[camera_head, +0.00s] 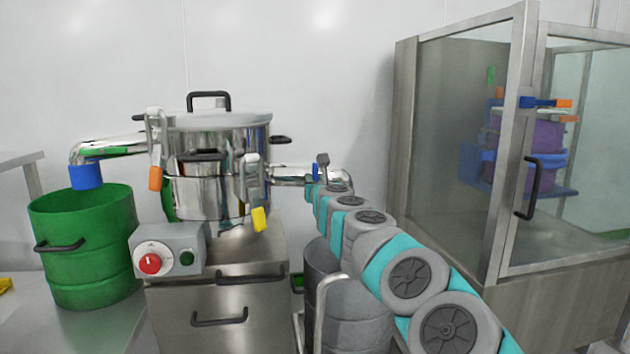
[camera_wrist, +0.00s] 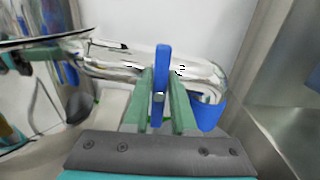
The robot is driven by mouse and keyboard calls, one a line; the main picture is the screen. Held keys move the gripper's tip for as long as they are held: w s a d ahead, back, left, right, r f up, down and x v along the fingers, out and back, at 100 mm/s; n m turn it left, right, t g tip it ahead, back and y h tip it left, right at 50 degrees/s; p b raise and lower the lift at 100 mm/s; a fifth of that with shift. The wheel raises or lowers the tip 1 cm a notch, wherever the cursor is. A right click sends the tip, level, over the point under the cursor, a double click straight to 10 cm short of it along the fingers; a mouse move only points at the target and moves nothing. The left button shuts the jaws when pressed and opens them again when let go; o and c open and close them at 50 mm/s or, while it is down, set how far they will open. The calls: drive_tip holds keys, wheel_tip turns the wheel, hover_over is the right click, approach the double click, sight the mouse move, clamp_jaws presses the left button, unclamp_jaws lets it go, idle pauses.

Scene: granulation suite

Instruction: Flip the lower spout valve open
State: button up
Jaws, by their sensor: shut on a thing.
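The lower spout (camera_head: 290,176) is a shiny metal pipe leaving the right side of the steel vessel (camera_head: 210,190). In the wrist view the spout (camera_wrist: 115,62) runs across and bends down into a blue end collar (camera_wrist: 208,114). The valve lever (camera_wrist: 161,70) is a blue bar standing upright in the wrist picture, in front of the pipe. My gripper (camera_wrist: 160,100) has its two green fingers shut on the lever, one on each side. In the head view my arm covers the lever and much of the spout's end.
A grey drum (camera_head: 345,318) stands below the spout. A green drum (camera_head: 85,240) stands at left under the other spout's blue collar (camera_head: 86,176). A control box with a red knob (camera_head: 150,264) sits in front. A glass-walled steel cabinet (camera_head: 455,130) stands close on the right.

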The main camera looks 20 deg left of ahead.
clamp_jaws()
drive_tip(key=shift+n, duration=0.4)
drive_tip(key=n+b, duration=0.1)
drive_tip(key=n, duration=0.2)
drive_tip(key=shift+a+f, duration=0.1)
drive_tip(key=shift+f, duration=0.05)
drive_tip(key=n, duration=0.5)
drive_tip(key=shift+s+a+b, duration=0.15)
drive_tip(key=shift+b, duration=0.2)
drive_tip(key=shift+s+a+f+n+b, duration=0.1)
drive_tip(key=shift+f+n, duration=0.05)
drive_tip(key=shift+n, duration=1.4)
drive_tip(key=shift+a+f+n+b, duration=0.1)
drive_tip(key=shift+f+n, duration=0.05)
drive_tip(key=shift+n, duration=1.35)
drive_tip(key=shift+s+f+n+b, duration=0.1)
drive_tip(key=shift+f+n, duration=0.05)
drive_tip(key=shift+n, duration=1.4)
